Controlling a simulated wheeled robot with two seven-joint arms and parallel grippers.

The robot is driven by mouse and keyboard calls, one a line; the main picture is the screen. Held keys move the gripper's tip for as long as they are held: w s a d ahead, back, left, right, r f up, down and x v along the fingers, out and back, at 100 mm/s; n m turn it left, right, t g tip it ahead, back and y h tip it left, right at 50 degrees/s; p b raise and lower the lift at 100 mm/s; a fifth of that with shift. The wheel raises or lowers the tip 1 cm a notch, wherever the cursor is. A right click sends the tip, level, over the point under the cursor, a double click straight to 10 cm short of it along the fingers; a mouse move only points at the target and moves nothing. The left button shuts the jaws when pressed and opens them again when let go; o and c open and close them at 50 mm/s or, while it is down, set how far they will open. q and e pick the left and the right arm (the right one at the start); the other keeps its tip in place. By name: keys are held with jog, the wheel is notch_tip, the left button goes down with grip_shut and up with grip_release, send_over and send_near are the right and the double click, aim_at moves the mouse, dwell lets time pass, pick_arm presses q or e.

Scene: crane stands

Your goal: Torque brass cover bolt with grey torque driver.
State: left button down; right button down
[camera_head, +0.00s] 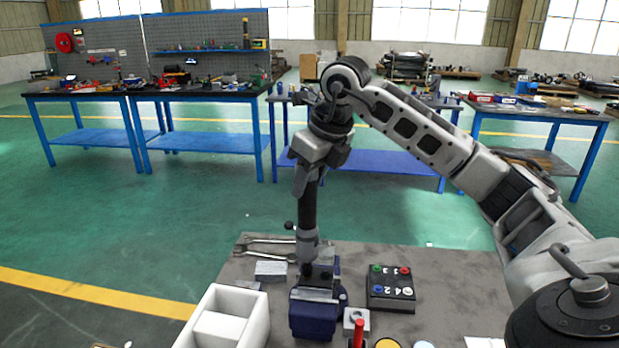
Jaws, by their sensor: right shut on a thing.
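My right gripper (306,178) is shut on the upright torque driver (308,208), which has a dark shaft and a grey lower part. The driver's lower end comes down at the back of a dark blue vise-like fixture (313,318) on the worktable. I cannot tell whether its tip touches anything. The brass cover bolt cannot be made out; the driver and the fixture may hide it. My left gripper is not in view.
The grey worktable (450,270) holds a white open bin (205,332), wrenches (268,241), a metal block (270,270), a black pad with numbered coloured buttons (390,289) and a red-handled item (359,332). The table is clear right of the pad. Blue workbenches (200,142) stand far behind.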

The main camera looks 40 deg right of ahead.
dwell(0.6)
dwell(0.7)
dwell(0.7)
jog(key=shift+p, duration=0.35)
jog(key=shift+r+p, duration=1.15)
jog(key=shift+r, duration=0.15)
jog(key=shift+r+p, duration=0.7)
jog(key=shift+r, duration=0.55)
jog(key=shift+f, duration=0.1)
